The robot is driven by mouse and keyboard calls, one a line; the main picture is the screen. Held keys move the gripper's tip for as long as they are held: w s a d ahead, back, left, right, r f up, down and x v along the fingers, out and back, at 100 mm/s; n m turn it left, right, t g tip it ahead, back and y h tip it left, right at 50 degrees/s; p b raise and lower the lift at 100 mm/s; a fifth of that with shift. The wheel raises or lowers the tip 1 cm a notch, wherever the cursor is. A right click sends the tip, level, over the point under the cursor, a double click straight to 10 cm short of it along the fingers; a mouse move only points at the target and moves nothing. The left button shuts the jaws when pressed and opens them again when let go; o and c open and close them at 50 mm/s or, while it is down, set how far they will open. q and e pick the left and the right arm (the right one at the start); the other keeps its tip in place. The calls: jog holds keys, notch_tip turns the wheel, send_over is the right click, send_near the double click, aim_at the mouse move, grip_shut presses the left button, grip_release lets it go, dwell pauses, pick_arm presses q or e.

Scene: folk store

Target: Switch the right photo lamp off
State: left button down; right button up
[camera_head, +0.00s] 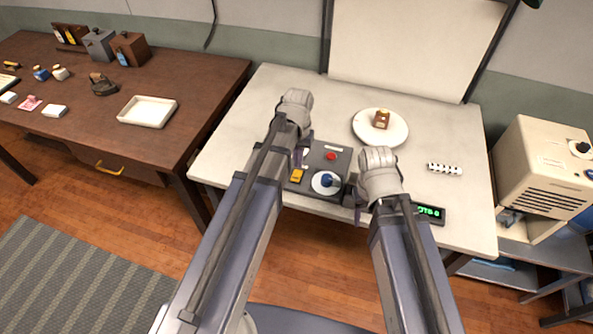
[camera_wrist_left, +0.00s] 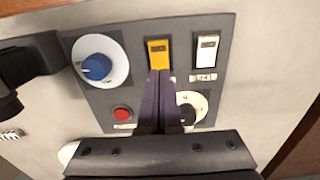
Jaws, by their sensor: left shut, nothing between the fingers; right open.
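A dark grey control panel (camera_head: 341,158) lies on the pale table. It has a yellow rocker switch (camera_wrist_left: 158,53), a white rocker switch (camera_wrist_left: 207,50), a blue knob (camera_wrist_left: 97,67), a red button (camera_wrist_left: 122,112) and a black knob (camera_wrist_left: 187,114) partly hidden by my fingers. My left gripper (camera_wrist_left: 159,73) is shut and empty, its tips at the lower edge of the yellow switch; I cannot tell whether they touch. My right gripper (camera_head: 357,207) is open beside the panel's right edge. No lamp is identifiable, and the switch labels are too small to read.
A white round plate (camera_head: 362,132) with a small brown item (camera_head: 381,119) stands behind the panel. A green-lit display (camera_head: 430,212) and a black-and-white strip (camera_head: 445,169) lie right. A beige machine (camera_head: 535,165) stands beyond. A brown table (camera_head: 200,85) is left.

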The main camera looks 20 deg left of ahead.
notch_tip(320, 180, up, 4)
jog(key=p, duration=0.3)
jog(key=shift+r+p, duration=0.1)
jog(key=shift+p, duration=0.2)
